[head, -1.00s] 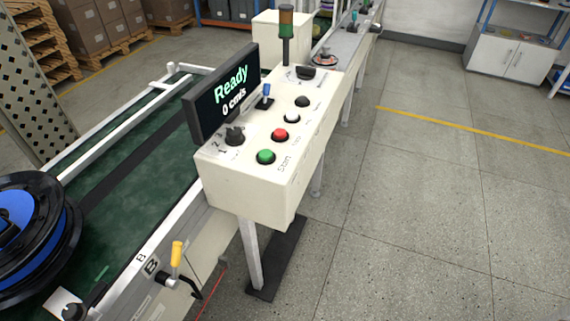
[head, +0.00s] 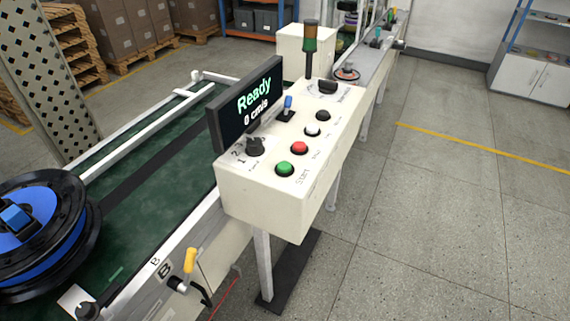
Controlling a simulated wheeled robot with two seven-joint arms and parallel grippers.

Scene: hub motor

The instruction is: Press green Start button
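The green Start button (head: 285,168) is the nearest button on the sloped top of a cream control box (head: 262,205), with the word "Start" printed beside it. A red button (head: 299,147) sits just behind it, then a white button (head: 311,130) and a black one (head: 323,116). A black screen (head: 246,103) on the box's left reads "Ready" and "0 cm/s". Neither of my grippers shows in the head view. Nothing covers the green button.
A green conveyor (head: 150,200) runs along the left, carrying a black and blue reel (head: 70,225). A yellow-handled lever (head: 190,260) sticks out from its near side. The grey floor (head: 440,220) right of the box is clear.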

